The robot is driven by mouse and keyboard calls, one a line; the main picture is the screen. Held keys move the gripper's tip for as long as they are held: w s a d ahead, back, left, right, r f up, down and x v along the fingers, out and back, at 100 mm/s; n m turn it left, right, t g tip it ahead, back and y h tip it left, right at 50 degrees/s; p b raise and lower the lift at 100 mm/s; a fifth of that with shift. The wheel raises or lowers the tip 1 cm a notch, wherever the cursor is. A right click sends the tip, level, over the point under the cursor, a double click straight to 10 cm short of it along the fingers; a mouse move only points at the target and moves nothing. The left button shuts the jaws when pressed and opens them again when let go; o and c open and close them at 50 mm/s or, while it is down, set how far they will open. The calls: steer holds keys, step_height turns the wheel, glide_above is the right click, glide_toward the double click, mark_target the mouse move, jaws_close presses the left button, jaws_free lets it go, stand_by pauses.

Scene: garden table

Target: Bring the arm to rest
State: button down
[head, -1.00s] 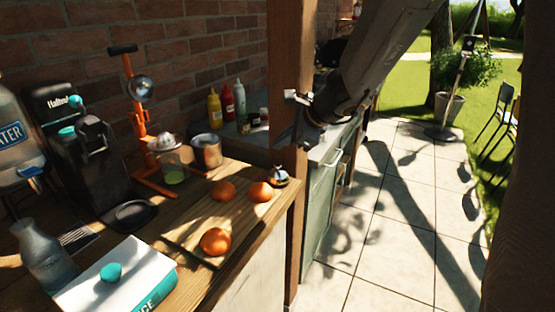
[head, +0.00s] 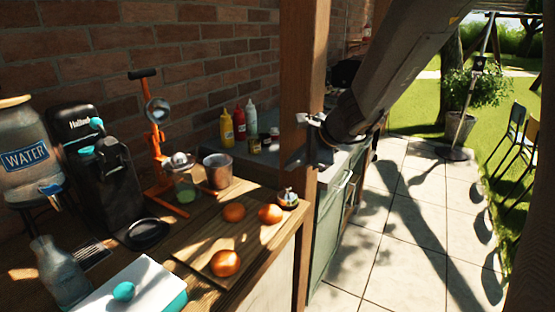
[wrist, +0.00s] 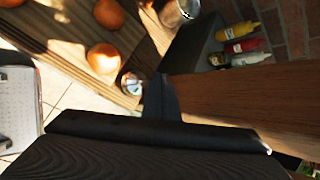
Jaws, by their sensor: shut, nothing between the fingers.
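My arm (head: 400,75) reaches down from the upper right in the head view. My gripper (head: 303,158) is at its lower end, in front of the wooden post (head: 299,70) and above the counter's right end. It is shut and empty. In the wrist view my gripper (wrist: 160,100) shows dark and narrow beside the brown post (wrist: 230,95). I cannot tell whether it touches the post.
Oranges (head: 225,263) lie on a cutting board (head: 200,258), left of my gripper. A metal cup (head: 217,172), an orange juicer (head: 155,140) and sauce bottles (head: 239,122) stand nearby.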

steer(key=s+d+f+n+g+h, duration=0.1)
steer(key=s+d+f+n, duration=0.2)
steer(key=s+n, duration=0.3)
steer(key=s+d+f+n+g+h, duration=0.2)
steer(key=s+n, duration=0.4)
steer(key=s, duration=0.3)
steer(key=s+d+f+n+g+h, duration=0.2)
steer(key=s+d+f+n, duration=0.3)
steer(key=s, duration=0.3)
steer(key=shift+d+n, duration=0.6)
steer(key=shift+d, duration=0.2)
steer(key=shift+s+f, duration=0.1)
